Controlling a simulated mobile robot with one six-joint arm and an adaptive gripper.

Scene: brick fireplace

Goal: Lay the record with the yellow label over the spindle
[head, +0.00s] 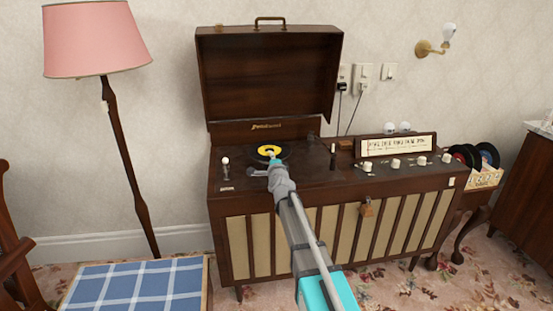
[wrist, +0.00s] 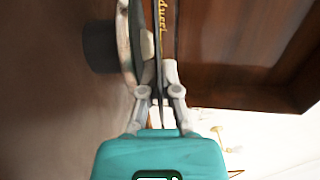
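The record with the yellow label (head: 270,150) is at the turntable on the left part of the wooden phonograph's deck. It lies roughly flat, its near edge at my gripper (head: 274,164). In the wrist view my gripper (wrist: 162,98) has its fingers drawn close together, with a thin dark edge between them that looks like the record's rim. The pale-sided platter (wrist: 130,40) is close on the left in that view. The spindle is hidden, and I cannot tell whether the record touches the platter.
The raised lid (head: 268,75) stands behind the deck. A pale tonearm (head: 257,172) is left of my gripper, and a knob (head: 225,161) is farther left. A lettered panel (head: 396,145) and control knobs are at right. More records (head: 487,155) stand in a rack at far right.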

